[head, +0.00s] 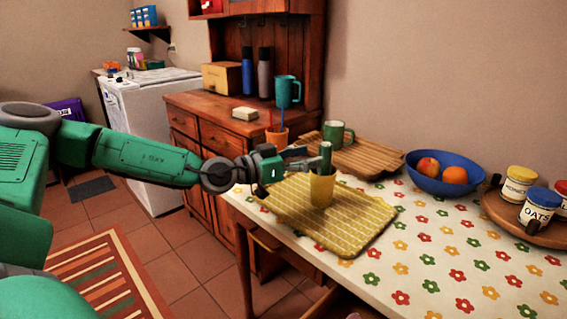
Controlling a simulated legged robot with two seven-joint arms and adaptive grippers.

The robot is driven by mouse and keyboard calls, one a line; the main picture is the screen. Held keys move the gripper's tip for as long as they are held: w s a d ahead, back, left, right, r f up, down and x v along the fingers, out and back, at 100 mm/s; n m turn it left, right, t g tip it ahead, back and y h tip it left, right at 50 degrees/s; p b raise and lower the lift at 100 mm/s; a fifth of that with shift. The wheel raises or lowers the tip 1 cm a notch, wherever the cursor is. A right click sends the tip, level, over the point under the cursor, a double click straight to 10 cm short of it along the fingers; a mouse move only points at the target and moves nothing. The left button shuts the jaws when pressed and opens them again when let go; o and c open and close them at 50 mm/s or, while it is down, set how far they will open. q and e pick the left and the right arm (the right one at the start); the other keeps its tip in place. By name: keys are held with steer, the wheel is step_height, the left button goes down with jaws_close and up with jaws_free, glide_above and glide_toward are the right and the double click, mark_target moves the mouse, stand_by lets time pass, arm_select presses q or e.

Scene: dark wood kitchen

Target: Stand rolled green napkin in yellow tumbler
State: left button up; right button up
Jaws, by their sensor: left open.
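The yellow tumbler (322,190) stands upright on a yellow woven placemat (350,232) on the table. The rolled green napkin (326,154) stands upright in the tumbler, its top part showing above the rim; its lower part is hidden by the tumbler wall. My left gripper (306,157) comes in from the left and is open just left of the napkin, near the rim. I cannot tell whether a fingertip touches the napkin. My right gripper is not in view.
A slatted wooden board (372,157) with a green mug (338,133) lies behind the tumbler. A blue fruit bowl (447,184) and a round tray of jars (500,211) stand to the right. An orange cup (277,137) holds straws. The flowered tablecloth is clear at front right.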

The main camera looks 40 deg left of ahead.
arm_select(q)
steer(key=v, duration=0.7)
steer(key=shift+s+f, duration=0.15)
steer(key=shift+s, duration=0.05)
stand_by(0.8)
